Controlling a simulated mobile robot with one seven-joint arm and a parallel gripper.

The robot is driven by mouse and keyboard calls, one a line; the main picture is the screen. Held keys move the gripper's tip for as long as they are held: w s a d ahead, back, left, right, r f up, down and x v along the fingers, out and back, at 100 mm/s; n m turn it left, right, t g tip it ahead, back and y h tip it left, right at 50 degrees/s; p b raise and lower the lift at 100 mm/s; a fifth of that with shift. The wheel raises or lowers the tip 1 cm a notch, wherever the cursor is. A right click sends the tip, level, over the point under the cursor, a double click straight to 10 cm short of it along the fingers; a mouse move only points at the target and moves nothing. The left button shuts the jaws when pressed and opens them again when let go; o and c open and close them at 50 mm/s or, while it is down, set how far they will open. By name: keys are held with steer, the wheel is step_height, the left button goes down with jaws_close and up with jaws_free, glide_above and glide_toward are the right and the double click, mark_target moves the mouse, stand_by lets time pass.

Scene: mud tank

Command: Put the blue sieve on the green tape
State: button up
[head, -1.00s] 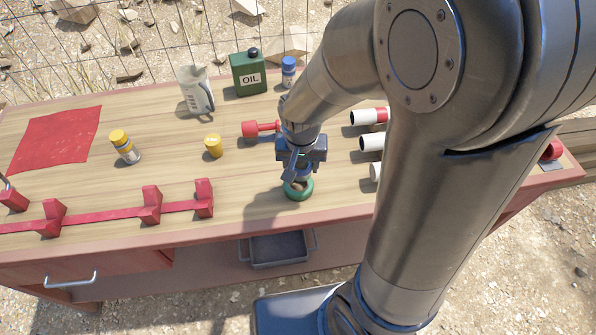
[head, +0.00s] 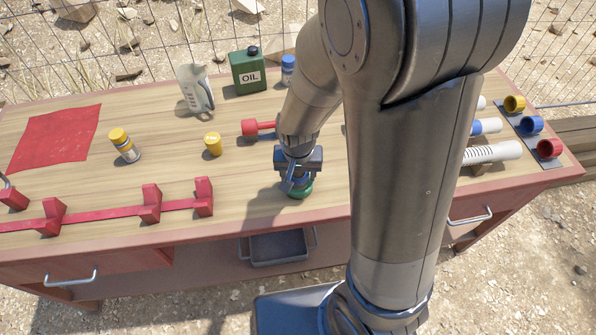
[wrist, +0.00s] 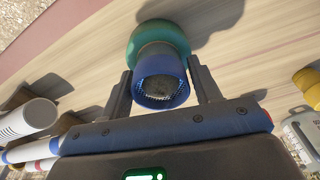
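The green tape (head: 305,191) stands near the front edge of the workbench, below my gripper (head: 296,180), which partly covers it. In the wrist view the green tape (wrist: 158,32) is a thick ring just beyond the fingertips. The blue sieve (wrist: 160,102), a blue ring with mesh, lies between the two fingers of my gripper (wrist: 160,75), which seem to press its sides. It is lined up with the tape, but I cannot tell whether they touch. In the head view my wrist and fingers hide most of the sieve.
A red dumbbell-shaped object (head: 250,128) lies behind my gripper. A yellow pot (head: 213,144), a yellow-capped bottle (head: 125,146) and a red rack (head: 110,216) are to the left. White tubes (head: 492,152) are on the right, partly behind my arm.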

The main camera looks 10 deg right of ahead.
steer(key=o, duration=0.3)
step_height(320, 180, up, 12)
steer(key=s, duration=0.1)
step_height(320, 180, up, 8)
steer(key=n+t, duration=0.1)
steer(key=t, duration=0.1)
glide_above(298, 178)
steer(key=s+d, duration=0.4)
steer(key=s+d+r+n+t, duration=0.1)
steer(key=s+d+r+t, duration=0.1)
steer(key=s+r, duration=0.3)
steer(key=shift+s+d+r, duration=0.15)
steer(key=shift+s+d, duration=0.35)
steer(key=shift+d, duration=0.15)
